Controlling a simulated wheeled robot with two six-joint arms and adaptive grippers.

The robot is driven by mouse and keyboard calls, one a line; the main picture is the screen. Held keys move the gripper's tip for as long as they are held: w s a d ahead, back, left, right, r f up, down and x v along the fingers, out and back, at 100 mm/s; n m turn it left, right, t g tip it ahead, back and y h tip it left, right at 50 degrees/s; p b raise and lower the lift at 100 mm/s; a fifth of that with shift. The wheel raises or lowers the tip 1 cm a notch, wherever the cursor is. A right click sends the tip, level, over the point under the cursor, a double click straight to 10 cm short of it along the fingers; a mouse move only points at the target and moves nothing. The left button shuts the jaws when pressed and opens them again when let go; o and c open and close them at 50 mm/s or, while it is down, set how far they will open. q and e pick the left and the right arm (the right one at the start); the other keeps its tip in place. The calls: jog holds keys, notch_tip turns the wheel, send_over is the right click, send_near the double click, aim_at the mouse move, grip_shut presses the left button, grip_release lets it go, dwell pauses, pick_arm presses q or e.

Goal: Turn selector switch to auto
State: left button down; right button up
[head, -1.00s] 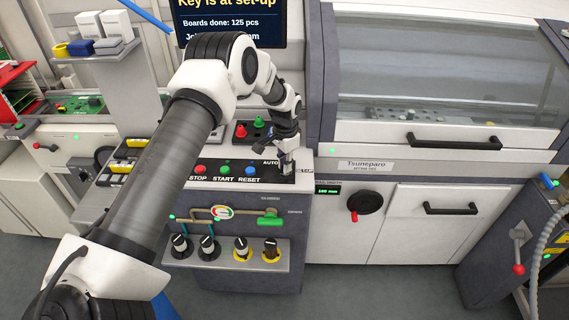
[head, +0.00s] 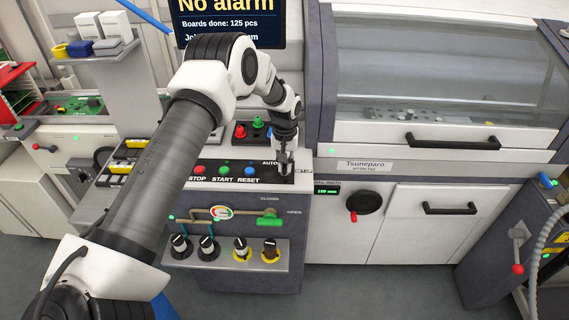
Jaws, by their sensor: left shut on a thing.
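The selector switch sits at the right end of the button panel (head: 215,181), between the AUTO label (head: 270,163) and the SET-UP label. The switch itself is hidden behind my left gripper (head: 286,170), which points down over it and is shut on it. The screen (head: 228,22) above the panel reads "No alarm" and "Boards done: 125 pcs". My right gripper is not in view.
Red STOP (head: 200,170), green START (head: 225,170) and blue RESET (head: 250,170) buttons lie left of the gripper. A green valve handle (head: 269,220) and several black knobs are below. The Tsuneparo machine (head: 430,160) stands to the right.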

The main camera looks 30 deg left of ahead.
aim_at(285, 165)
pick_arm(q)
jog(key=shift+f+n, duration=0.15)
jog(key=shift+n, duration=0.35)
jog(key=c, duration=1.3)
grip_release()
jog(key=shift+o, duration=0.5)
jog(key=shift+w+f, duration=0.1)
jog(key=shift+w, duration=0.1)
notch_tip(285, 165, up, 12)
jog(key=shift+a, duration=0.1)
jog(key=shift+f, duration=0.15)
